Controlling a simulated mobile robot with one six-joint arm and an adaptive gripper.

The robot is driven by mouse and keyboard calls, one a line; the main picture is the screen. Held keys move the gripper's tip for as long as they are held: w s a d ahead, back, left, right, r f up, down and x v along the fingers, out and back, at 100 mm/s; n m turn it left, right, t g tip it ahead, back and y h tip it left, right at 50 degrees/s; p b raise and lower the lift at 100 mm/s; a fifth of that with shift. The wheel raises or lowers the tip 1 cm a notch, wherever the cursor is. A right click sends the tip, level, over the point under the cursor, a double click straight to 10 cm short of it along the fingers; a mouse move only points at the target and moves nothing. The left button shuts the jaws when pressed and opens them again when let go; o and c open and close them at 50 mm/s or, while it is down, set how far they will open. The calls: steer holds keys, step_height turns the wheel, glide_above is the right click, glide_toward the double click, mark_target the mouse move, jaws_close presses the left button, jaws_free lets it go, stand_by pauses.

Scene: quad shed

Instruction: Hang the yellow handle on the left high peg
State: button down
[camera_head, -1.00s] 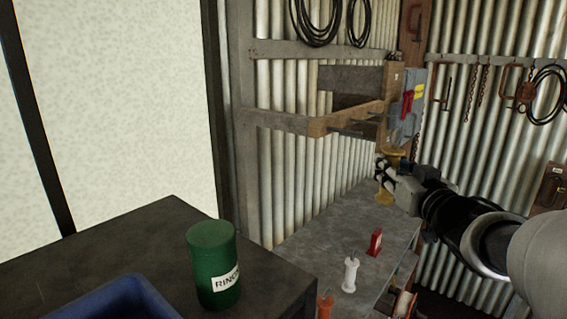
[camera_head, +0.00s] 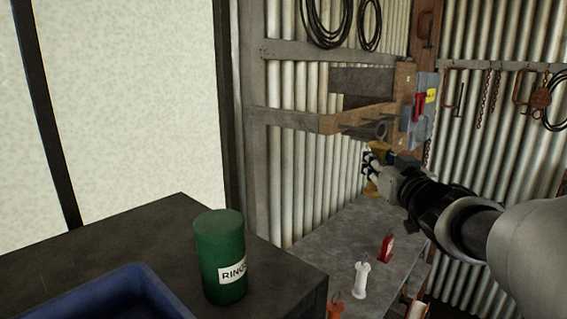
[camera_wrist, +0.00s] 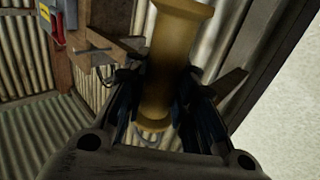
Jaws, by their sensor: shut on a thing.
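The yellow handle (camera_head: 373,185) is upright in my gripper (camera_head: 376,167), below the wooden peg board (camera_head: 325,124). In the wrist view the handle (camera_wrist: 168,75) stands between the two dark fingers (camera_wrist: 158,92), which are closed on its sides. Thin dark pegs (camera_head: 356,126) stick out from the board, just above and left of my gripper. A grey ring (camera_head: 381,123) shows near the peg tips above the handle; I cannot tell if it is on a peg. In the wrist view a metal peg (camera_wrist: 95,49) shows left of the handle.
A red and grey switch box (camera_head: 419,108) is on the post right of the pegs. Below, a grey bench (camera_head: 335,235) carries a white handle (camera_head: 361,279) and a red one (camera_head: 387,248). A green canister (camera_head: 220,262) and blue bin (camera_head: 95,300) are in the foreground.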

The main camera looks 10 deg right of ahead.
steer(key=shift+w+a+f+b, duration=0.3)
steer(key=shift+w+a+b, duration=0.4)
steer(key=shift+w, duration=0.15)
steer(key=shift+w+a+f+b, duration=0.25)
steer(key=shift+w+a+b, duration=0.4)
steer(key=shift+w, duration=0.2)
steer(key=c, duration=1.2)
jaws_free()
steer(key=shift+c, duration=0.2)
steer(key=shift+s, duration=0.15)
